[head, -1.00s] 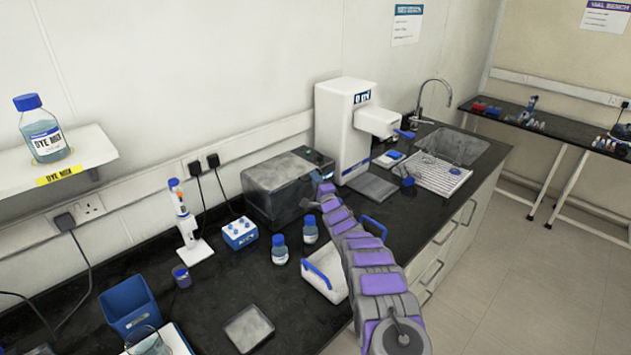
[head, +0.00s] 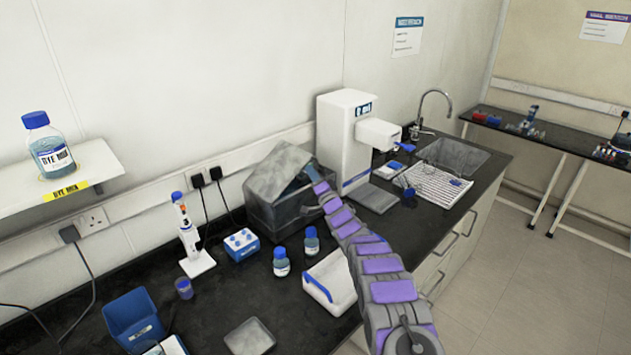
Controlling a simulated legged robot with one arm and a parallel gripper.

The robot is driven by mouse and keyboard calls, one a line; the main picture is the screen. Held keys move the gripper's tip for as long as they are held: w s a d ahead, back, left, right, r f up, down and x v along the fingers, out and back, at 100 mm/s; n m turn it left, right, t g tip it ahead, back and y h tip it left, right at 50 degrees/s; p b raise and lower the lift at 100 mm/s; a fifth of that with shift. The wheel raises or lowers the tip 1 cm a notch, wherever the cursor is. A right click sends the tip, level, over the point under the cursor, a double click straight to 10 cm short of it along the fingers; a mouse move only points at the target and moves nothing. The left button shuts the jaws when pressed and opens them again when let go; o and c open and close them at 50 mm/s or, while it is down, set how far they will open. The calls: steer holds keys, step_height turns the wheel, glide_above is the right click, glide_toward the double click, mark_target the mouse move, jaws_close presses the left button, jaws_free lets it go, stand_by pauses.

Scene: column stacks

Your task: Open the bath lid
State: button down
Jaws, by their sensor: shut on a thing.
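The bath (head: 292,212) is a dark grey box on the black bench against the back wall. Its grey lid (head: 279,172) is tilted up, with its right front side raised off the box. My gripper (head: 311,172) is at the lid's right edge, shut on the lid. My purple and grey arm hides part of the bath's right side, and the fingertips are small and partly hidden. The inside of the bath cannot be made out.
A white dispenser (head: 338,135) stands close right of the bath. Blue-capped bottles (head: 281,262) and a white tray with a blue handle (head: 334,283) are in front. A blue-and-white rack (head: 241,244) and a pipette stand (head: 190,240) are to the left.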

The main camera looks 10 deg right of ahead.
steer(key=s+a+r+n+g+y, duration=0.3)
steer(key=a+n, duration=0.3)
steer(key=n, duration=0.3)
steer(key=s+a+r+n+g+y, duration=0.3)
steer(key=s+a+n+y, duration=0.3)
steer(key=n, duration=0.4)
steer(key=shift+s+a+r, duration=0.25)
steer(key=shift+a+r, duration=0.25)
steer(key=shift+r, duration=0.25)
steer(key=c, duration=1.4)
jaws_free()
steer(key=shift+w+f, duration=0.1)
steer(key=shift+w, duration=0.1)
steer(key=shift+o, duration=1)
steer(key=shift+s+r, duration=0.1)
steer(key=shift+r, duration=0.15)
